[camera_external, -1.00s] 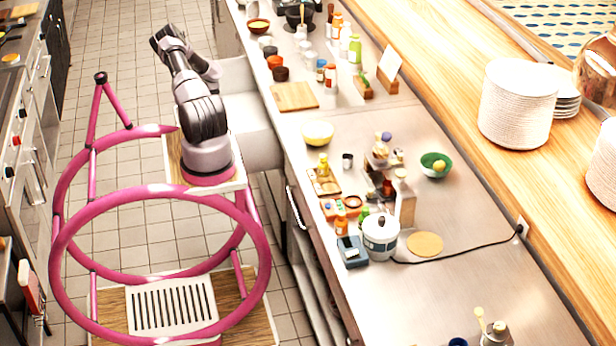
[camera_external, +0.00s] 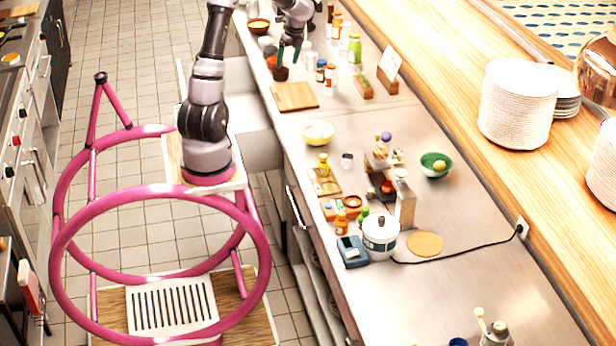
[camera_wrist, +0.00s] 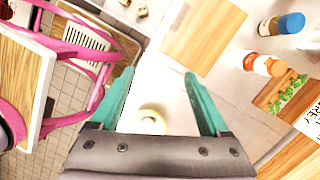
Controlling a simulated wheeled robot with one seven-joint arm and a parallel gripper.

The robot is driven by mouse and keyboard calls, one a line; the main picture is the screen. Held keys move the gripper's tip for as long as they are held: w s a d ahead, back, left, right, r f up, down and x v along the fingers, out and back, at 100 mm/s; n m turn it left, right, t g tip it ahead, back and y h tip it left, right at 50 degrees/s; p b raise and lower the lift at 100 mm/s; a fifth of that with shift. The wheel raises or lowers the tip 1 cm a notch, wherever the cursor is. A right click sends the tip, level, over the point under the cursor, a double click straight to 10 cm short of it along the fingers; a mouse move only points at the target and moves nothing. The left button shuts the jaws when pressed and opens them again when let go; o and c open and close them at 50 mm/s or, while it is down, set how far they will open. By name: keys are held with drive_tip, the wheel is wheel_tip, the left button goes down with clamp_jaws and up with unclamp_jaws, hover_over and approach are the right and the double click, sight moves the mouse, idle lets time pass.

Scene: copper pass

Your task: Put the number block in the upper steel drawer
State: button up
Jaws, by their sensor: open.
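My gripper (camera_external: 289,51) is over the back part of the steel counter, its two teal fingers pointing down. In the wrist view the gripper (camera_wrist: 157,78) is open, with nothing held between its fingers. A pale round thing (camera_wrist: 151,120) shows below, between the fingers. I cannot clearly make out a number block. A wooden block with a white card (camera_external: 390,62) stands to the right of my gripper; part of a lettered card (camera_wrist: 311,120) shows in the wrist view. A pale steel drawer (camera_external: 254,148) appears pulled out from the counter's left side; its inside is mostly hidden.
A cutting board (camera_external: 295,96) lies on the counter, with bottles (camera_external: 354,49) and a block with greens (camera_external: 363,86) nearby. Farther forward are a yellow bowl (camera_external: 318,133), a white pot (camera_external: 380,238) and a green bowl (camera_external: 436,165). Bare steel lies between these groups.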

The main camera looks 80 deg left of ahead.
drive_tip(key=w+d+r+n+t+y, duration=0.1)
drive_tip(key=d+r+n+t, duration=0.1)
drive_tip(key=d+r, duration=0.6)
drive_tip(key=d+r+n+t+y, duration=0.1)
drive_tip(key=d+r+n, duration=0.1)
drive_tip(key=d+r, duration=0.65)
drive_tip(key=s+d+r+n+t+h, duration=0.1)
drive_tip(key=s+d+n+t, duration=0.1)
drive_tip(key=s+d, duration=0.3)
drive_tip(key=s+d+r+n+t+h, duration=0.1)
drive_tip(key=s+d+n+t, duration=0.2)
drive_tip(key=d, duration=1.1)
drive_tip(key=s, duration=0.3)
drive_tip(key=shift+s+t, duration=0.15)
drive_tip(key=shift+t, duration=0.25)
